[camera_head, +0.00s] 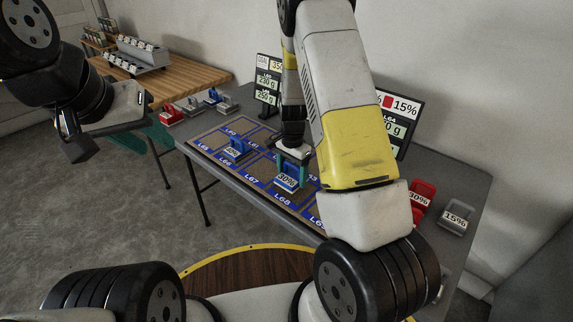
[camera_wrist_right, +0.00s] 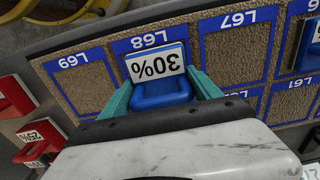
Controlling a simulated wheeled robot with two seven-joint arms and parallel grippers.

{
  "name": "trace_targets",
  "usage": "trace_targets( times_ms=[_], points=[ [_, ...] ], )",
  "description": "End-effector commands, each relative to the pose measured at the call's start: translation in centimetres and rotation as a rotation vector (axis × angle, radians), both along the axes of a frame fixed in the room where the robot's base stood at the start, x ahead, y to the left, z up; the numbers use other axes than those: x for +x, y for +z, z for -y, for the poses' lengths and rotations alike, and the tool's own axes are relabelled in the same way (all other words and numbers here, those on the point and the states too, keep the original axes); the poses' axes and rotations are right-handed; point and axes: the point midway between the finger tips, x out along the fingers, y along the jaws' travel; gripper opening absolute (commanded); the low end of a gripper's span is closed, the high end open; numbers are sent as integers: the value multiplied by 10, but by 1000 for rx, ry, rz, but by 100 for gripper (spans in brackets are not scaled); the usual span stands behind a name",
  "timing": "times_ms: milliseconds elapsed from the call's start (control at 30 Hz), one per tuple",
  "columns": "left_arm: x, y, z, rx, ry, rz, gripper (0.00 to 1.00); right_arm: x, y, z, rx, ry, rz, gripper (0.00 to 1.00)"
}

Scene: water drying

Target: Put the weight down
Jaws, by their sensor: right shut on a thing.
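The blue weight (camera_head: 286,183) marked 30% is between the teal fingers of my right gripper (camera_head: 292,168). The right wrist view shows the same weight (camera_wrist_right: 163,92) over the cell labelled L68 (camera_wrist_right: 150,40), its label near the cell's blue border. My right gripper (camera_wrist_right: 165,95) is shut on it, with a finger at each side. I cannot tell whether its base touches the board (camera_wrist_right: 235,55). My left gripper (camera_head: 118,120) hangs at the left, away from the board; its finger opening is unclear.
Another blue weight (camera_head: 236,150) stands on the board. Red, blue and grey weights (camera_head: 172,114) stand at the table's far left; a red weight (camera_head: 420,196) and a grey one (camera_head: 457,217) stand at the right. Display screens (camera_head: 268,82) stand behind. A wooden bench (camera_head: 185,76) is further back.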

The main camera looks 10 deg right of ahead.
Motion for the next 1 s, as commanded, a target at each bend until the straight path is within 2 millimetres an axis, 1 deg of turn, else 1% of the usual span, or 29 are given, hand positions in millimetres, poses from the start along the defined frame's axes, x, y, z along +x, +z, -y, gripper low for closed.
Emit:
trace_targets(
  times_ms=[100, 233, 333, 567, 700, 733, 800, 833, 1000],
  points=[
    [0, 0, 0, 0, 0, 0, 36, 1, -1, 13, 0, -4, 0, 19],
    [0, 0, 0, 0, 0, 0, 36, 0, -25, 12, 0, -1, -5, 19],
    [0, 0, 0, 0, 0, 0, 36, 1, -36, 12, 0, -1, -2, 19],
    [0, 0, 0, 0, 0, 0, 36, 1, -36, 11, 0, -1, 0, 19],
    [0, 0, 0, 0, 0, 0, 36, 1, -40, 11, 0, -1, 0, 19],
    [0, 0, 0, 0, 0, 0, 36, 1, -39, 11, 0, -1, 0, 78],
    [0, 0, 0, 0, 0, 0, 36, 1, -39, 11, 0, -1, 0, 92],
    [0, 0, 0, 0, 0, 0, 36, 1, -39, 11, 0, -1, 0, 94],
    [0, 0, 0, 0, 0, 0, 36, 1, -39, 11, 0, -1, 0, 94]
  ],
)
